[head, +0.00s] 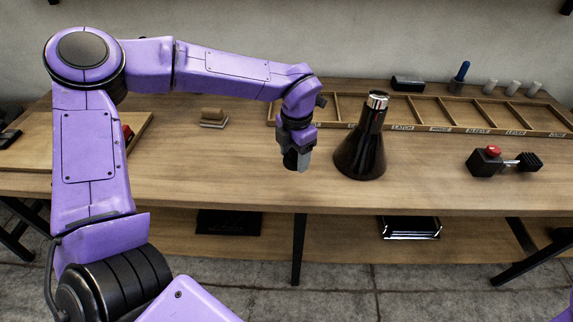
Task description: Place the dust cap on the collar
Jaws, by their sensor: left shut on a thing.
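A black cone (360,152) stands upright on the wooden bench, right of the middle, with a shiny metal collar (377,99) around its narrow top. My left gripper (296,161) points down just left of the cone, lower in the picture than the collar and apart from the cone. It is shut on a small dark piece, which I take to be the dust cap; the fingers and the dark colour make its outline hard to tell. The top of the collar shows nothing on it. My right gripper is out of view.
A divided wooden tray (440,127) with labels lies behind the cone. The bench front between is clear.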

